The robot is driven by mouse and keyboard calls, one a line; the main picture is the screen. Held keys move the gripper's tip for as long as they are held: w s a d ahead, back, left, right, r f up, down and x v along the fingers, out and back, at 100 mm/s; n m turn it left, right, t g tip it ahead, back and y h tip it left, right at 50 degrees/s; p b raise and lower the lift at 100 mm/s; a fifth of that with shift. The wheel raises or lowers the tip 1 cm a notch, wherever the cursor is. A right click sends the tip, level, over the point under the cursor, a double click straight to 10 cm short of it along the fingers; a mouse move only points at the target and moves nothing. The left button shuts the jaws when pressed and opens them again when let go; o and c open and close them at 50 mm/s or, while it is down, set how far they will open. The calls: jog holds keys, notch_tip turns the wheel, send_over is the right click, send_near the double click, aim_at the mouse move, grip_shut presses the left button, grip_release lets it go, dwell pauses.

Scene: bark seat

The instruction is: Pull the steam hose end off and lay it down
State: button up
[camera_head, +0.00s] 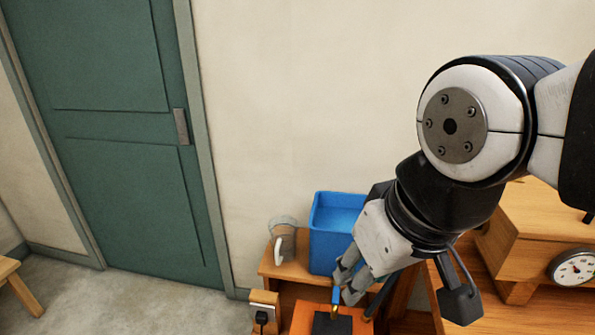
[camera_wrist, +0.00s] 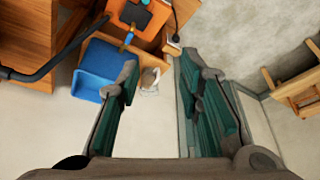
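A dark hose (camera_wrist: 62,58) shows in the wrist view, curving from the left edge up towards an orange unit (camera_wrist: 145,28) with a dark top. Which end pulls off, and how it is fitted, I cannot tell. In the head view the orange unit (camera_head: 304,316) sits low at the bottom, partly cut off. A small blue and brass fitting (camera_head: 336,297) stands on it and also shows in the wrist view (camera_wrist: 128,39). My gripper (camera_head: 349,284) is over this area, pointing down-left. Its fingers are wide apart and empty in the wrist view (camera_wrist: 158,65).
A blue bin (camera_head: 337,222) stands beside a clear jug (camera_head: 282,238) on a wooden bench (camera_head: 285,272). A wooden box (camera_head: 530,240) with a round gauge (camera_head: 574,268) is at right. A green door (camera_head: 125,130) and open floor (camera_head: 150,300) are at left.

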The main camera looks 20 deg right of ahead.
jog(key=o, duration=0.3)
jog(key=shift+o, duration=0.7)
jog(key=shift+d+f, duration=0.1)
jog(key=w+d+f+n+g+h+b, duration=0.1)
jog(key=w+d+f+n+g+h, duration=0.3)
jog(key=d, duration=0.6)
jog(key=w+d+f+n+g+h+b, duration=0.2)
jog(key=w+d+f+n+g+h, duration=0.2)
jog(key=w+d, duration=0.4)
jog(key=w+d+f+n+g+h+b, duration=0.1)
jog(key=w+d+f+n+g+h, duration=0.2)
jog(key=d, duration=1)
jog(key=w+f+g+h, duration=0.2)
jog(key=w+f+h, duration=0.1)
jog(key=h, duration=0.1)
jog(key=shift+d+n+b, duration=0.15)
jog(key=shift+n+b, duration=0.15)
jog(key=shift+n, duration=0.1)
jog(key=shift+g, duration=0.4)
jog(key=shift+p+x, duration=0.75)
jog(key=shift+x, duration=3.75)
jog(key=shift+w+r, duration=0.15)
jog(key=shift+p, duration=0.3)
